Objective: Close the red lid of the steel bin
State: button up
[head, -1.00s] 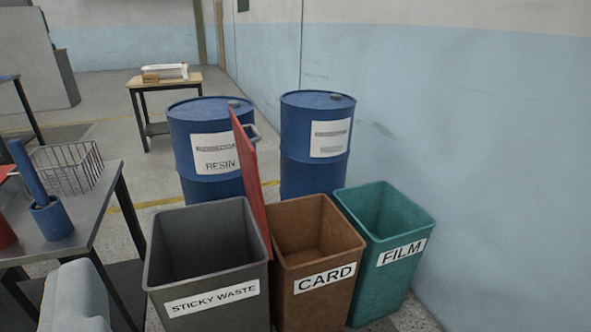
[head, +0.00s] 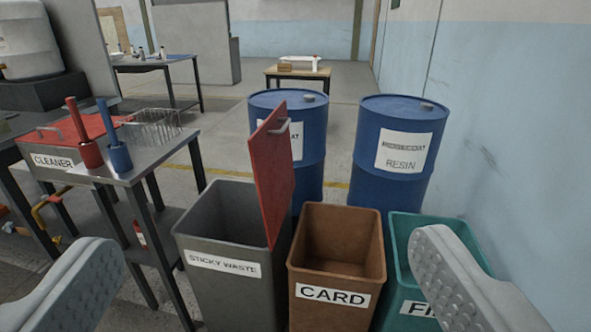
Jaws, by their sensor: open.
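The steel bin (head: 235,296) is grey, labelled STICKY WASTE, and stands at the lower middle of the head view. Its red lid (head: 271,172) stands upright along the bin's right edge, with a metal handle near its top, so the bin's mouth is uncovered. My gripper (head: 265,285) is open, its two grey fingers spread wide at the lower left and lower right corners. Nothing is between the fingers in their grip. The right finger hides part of the green bin.
A brown CARD bin (head: 337,272) and a green bin (head: 405,262) stand to the right. Blue drums (head: 398,150) stand behind. A metal table (head: 150,170) with red and blue holders is at left, beside a red-lidded CLEANER tank (head: 52,162). A wall bounds the right.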

aim_at(270, 148)
jog(key=i+l, duration=0.25)
jog(key=i, duration=0.15)
jog(key=i+l+u, duration=0.1)
jog(key=i+l, duration=0.15)
jog(key=i, duration=0.15)
